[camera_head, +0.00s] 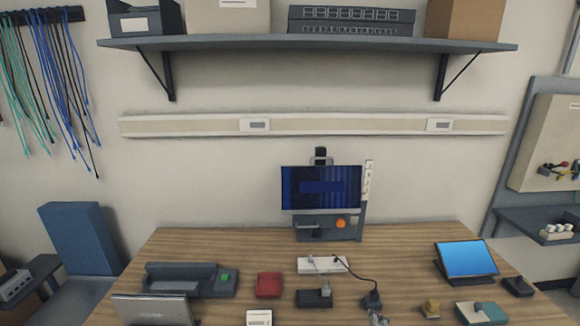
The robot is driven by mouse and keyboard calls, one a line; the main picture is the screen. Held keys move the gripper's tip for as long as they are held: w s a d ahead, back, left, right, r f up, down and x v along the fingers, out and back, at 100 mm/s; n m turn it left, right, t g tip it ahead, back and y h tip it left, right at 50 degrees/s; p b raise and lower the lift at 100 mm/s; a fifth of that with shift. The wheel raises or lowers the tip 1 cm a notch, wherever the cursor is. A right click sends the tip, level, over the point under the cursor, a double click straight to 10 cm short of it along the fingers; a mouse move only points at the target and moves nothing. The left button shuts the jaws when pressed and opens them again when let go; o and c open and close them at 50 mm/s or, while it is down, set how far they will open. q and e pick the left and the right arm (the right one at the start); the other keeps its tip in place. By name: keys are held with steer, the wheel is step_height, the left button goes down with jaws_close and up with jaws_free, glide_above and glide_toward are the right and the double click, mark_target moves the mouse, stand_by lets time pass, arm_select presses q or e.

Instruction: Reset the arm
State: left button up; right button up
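My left gripper is out of the picture. A small grey metallic shape (378,318) is cut off by the bottom edge, right of centre. It may be the tip of my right gripper, but its fingers cannot be made out. Just behind it a black plug-like block (372,300) stands on the wooden table (215,240). A dark cable runs from this block to a white port strip (308,265). A grey plug and cable link the strip to a dark box (314,298) in front of it.
A monitor (321,188) stands at the table's back. A red block (268,285), a dark grey device (182,278) and a laptop (152,310) sit left; a tablet (466,259) and small blocks sit right. A shelf (310,43) hangs above. The table's back corners are clear.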

steer(key=shift+s+f+m+g+y, duration=1.2)
steer(key=shift+s+m+g, duration=2.65)
steer(key=shift+s, duration=5.7)
step_height(320, 180, down, 28)
steer(key=s+m+p, duration=0.2)
steer(key=s+p, duration=0.1)
steer(key=p, duration=0.1)
steer(key=s+d+f+p, duration=0.1)
steer(key=s+f+p, duration=0.1)
steer(key=s+f, duration=0.6)
steer(key=s+d+f+p, duration=0.2)
steer(key=s+f, duration=0.6)
steer(key=s, duration=0.6)
steer(key=shift+d+n+g, duration=0.25)
steer(key=shift+n+g, duration=0.1)
steer(key=shift+g, duration=0.1)
